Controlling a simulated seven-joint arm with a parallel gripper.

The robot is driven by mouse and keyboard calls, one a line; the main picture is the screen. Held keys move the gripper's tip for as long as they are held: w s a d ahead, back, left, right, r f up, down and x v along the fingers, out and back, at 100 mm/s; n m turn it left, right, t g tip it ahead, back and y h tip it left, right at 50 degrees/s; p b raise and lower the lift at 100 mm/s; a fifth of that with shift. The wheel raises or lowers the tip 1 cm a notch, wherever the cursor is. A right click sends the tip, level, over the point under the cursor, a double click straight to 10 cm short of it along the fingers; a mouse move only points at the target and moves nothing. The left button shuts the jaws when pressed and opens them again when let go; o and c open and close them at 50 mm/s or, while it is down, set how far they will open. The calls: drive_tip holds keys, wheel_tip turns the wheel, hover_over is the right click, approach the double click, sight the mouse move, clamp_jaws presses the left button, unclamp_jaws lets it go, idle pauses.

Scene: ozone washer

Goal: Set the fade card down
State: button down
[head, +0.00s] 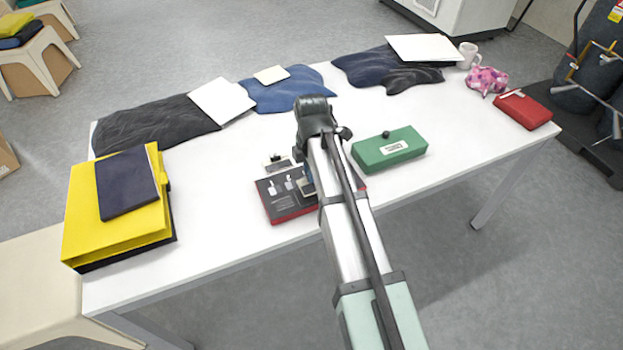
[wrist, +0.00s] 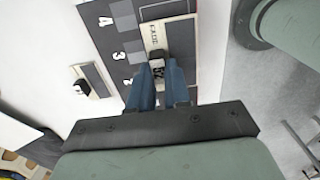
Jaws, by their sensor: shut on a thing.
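My gripper (wrist: 157,68) has blue fingers and is shut on the fade card (wrist: 154,36), a cream card with a dark panel and the word FADE. The fingers close at the card's small dark knob. The card is over the dark numbered board (wrist: 107,32); I cannot tell whether it touches the board. In the head view the board (head: 287,207) has a red front edge and lies near the table's front. My gripper (head: 307,186) is at its right side there, mostly hidden by my arm, which also hides the held card.
A similar card with a dark knob (wrist: 84,88) lies beside the board. A green case (head: 388,149) is to the right. A yellow binder (head: 115,225) with a navy book (head: 126,183) is at left. Dark and blue cloths line the back.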

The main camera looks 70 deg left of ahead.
drive_tip(key=shift+f, duration=1.8)
drive_tip(key=shift+f, duration=0.15)
drive_tip(key=c, duration=1.1)
unclamp_jaws()
wheel_tip(320, 180, up, 12)
drive_tip(key=shift+r, duration=0.2)
